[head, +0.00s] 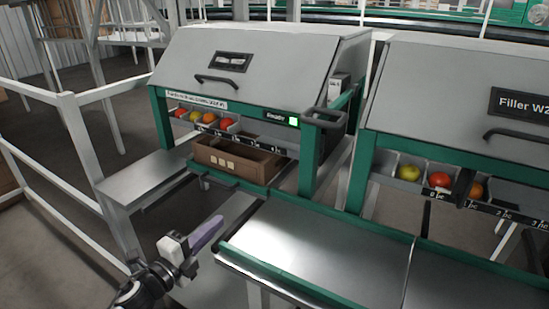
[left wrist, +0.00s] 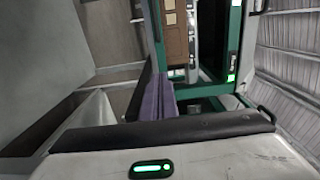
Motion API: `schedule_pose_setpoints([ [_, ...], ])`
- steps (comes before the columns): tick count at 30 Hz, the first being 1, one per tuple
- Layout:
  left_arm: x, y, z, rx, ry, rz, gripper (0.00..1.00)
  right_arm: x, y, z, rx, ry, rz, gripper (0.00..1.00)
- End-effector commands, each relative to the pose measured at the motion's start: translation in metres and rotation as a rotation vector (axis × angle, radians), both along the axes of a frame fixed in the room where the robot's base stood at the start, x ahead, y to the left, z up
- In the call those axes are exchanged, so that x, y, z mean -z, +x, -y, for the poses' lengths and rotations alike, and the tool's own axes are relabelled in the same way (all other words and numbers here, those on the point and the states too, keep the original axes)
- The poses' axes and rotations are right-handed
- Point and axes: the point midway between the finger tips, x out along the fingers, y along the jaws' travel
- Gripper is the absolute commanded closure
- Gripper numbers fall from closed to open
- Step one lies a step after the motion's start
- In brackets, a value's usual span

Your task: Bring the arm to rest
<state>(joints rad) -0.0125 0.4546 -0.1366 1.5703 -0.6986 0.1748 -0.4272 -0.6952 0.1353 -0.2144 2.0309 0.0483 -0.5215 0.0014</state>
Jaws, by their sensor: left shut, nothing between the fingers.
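My left gripper (head: 212,226) is at the lower middle left of the head view, with purple finger pads and a pale body. Its fingers are closed together with nothing between them. It is in the air, left of the steel table and in front of the left filler machine. In the left wrist view the purple fingers (left wrist: 158,99) show closed beyond the pale gripper body. My right gripper is in neither view.
A second filler (head: 460,85) stands right. A bare steel table (head: 310,245) lies close to my left gripper. White railings (head: 85,150) stand left.

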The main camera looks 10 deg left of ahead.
Motion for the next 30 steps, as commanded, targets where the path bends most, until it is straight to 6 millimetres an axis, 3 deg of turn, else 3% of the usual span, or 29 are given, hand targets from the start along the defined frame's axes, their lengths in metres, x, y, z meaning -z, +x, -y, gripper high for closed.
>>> schedule_pose_setpoints([
  [4, 0.015, -0.018, 0.009, -0.034, -0.121, -0.075, 1.00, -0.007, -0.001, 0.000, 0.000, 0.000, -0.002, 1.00],
  [7, 0.042, -0.053, 0.023, -0.108, -0.339, -0.216, 1.00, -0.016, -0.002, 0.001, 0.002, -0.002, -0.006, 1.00],
  [13, 0.106, -0.158, 0.063, -0.343, -0.863, -0.599, 1.00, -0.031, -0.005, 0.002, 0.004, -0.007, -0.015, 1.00],
  [15, 0.121, -0.197, 0.079, -0.430, -1.018, -0.725, 1.00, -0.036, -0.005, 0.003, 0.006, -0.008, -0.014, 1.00],
  [19, 0.137, -0.253, 0.106, -0.557, -1.224, -0.903, 1.00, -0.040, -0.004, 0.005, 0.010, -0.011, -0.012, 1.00],
  [24, 0.143, -0.286, 0.124, -0.633, -1.341, -1.006, 1.00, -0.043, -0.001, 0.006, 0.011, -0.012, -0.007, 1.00],
  [30, 0.143, -0.287, 0.124, -0.636, -1.346, -1.010, 1.00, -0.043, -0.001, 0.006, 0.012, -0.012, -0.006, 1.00],
])
